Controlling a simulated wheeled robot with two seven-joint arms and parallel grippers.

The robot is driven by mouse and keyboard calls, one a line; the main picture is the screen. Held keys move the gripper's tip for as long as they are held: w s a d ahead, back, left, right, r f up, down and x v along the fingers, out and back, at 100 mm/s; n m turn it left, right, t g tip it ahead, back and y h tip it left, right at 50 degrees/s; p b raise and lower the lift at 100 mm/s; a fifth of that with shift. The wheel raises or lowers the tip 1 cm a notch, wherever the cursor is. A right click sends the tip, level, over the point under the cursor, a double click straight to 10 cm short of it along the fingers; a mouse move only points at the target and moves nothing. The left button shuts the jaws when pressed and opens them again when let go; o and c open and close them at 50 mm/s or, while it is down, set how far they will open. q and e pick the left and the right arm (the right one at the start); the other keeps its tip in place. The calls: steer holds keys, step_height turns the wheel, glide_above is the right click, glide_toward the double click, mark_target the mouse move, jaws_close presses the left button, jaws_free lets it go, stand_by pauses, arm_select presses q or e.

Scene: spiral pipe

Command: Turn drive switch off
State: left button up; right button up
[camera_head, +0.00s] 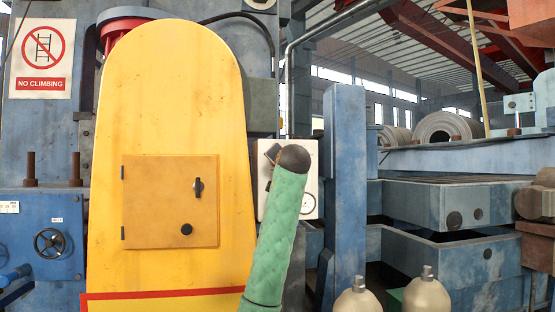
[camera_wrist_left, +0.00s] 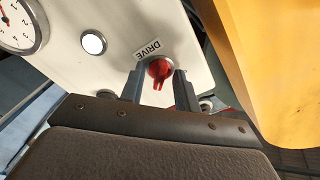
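The red drive switch (camera_wrist_left: 160,69) is a small knob with a pointed handle on a white panel (camera_wrist_left: 110,62), by a label reading DRIVE that appears upside down in the left wrist view. My left gripper (camera_wrist_left: 159,86) is open, one finger on each side of the switch, with small gaps showing. In the head view, the green padded left arm (camera_head: 275,235) reaches up to the white panel (camera_head: 311,165). Its dark wrist end covers part of the panel, and the switch is hidden there. My right gripper is in neither view.
A yellow cover (camera_head: 165,90) stands close left of the panel; its side shows at the right in the wrist view. A round gauge (camera_wrist_left: 18,22) and a white round button (camera_wrist_left: 94,43) share the panel. A blue post (camera_head: 345,190) stands just right of it.

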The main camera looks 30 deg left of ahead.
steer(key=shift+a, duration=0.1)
arm_select(q)
steer(key=c, duration=0.6)
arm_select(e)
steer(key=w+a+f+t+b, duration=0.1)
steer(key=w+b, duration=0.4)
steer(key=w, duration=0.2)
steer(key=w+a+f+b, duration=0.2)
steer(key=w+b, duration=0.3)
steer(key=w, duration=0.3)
arm_select(q)
steer(key=shift+w+f+n+b, duration=0.1)
steer(key=shift+n+b, duration=1.95)
steer(key=shift+n, duration=6.95)
steer(key=shift+c, duration=0.2)
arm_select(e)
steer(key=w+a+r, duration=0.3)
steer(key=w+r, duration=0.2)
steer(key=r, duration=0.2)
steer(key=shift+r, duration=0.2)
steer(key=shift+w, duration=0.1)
